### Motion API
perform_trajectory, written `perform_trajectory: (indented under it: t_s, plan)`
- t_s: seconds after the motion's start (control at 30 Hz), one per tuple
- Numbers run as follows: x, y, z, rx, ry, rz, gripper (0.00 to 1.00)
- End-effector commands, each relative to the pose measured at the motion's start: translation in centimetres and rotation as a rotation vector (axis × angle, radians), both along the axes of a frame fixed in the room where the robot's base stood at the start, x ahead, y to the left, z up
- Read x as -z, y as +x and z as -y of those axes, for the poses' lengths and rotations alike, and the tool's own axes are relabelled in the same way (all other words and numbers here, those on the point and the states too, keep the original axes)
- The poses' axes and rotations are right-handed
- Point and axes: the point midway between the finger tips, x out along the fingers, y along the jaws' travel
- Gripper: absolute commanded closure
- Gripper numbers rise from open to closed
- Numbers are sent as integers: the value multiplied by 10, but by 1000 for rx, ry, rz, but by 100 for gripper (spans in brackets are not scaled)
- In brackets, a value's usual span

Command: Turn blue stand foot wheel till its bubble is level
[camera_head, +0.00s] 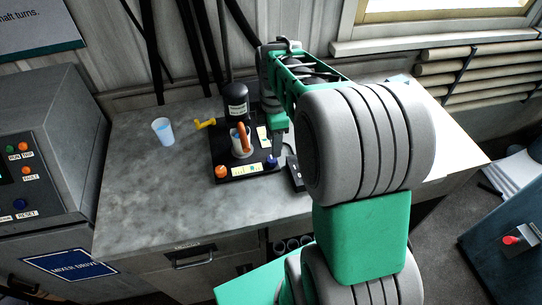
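The blue foot wheel (271,161) sits at the front right corner of the black stand base (225,150). An orange foot wheel (221,171) sits at the front left corner. A pale strip (246,170) with small markings lies along the front edge between them; the bubble is too small to read. My gripper (279,148) points down at the right side of the stand, just above and beside the blue wheel. Whether it touches the wheel, and how far its fingers are apart, I cannot tell.
A black motor head (236,100) stands above a vessel with an orange part (243,138). A yellow crank (205,124) sticks out left. A clear cup (162,131) stands on the grey bench (135,185). A dark box (294,173) lies right of the stand, near my arm.

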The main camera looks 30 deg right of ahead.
Motion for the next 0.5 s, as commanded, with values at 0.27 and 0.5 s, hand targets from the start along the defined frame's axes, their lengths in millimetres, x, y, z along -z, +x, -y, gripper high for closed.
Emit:
perform_trajectory:
  t_s: [0.27,0.5]
  plan:
    - [50,-1,-2,0,1,-5,49]
    - [72,0,-1,0,0,1,49]
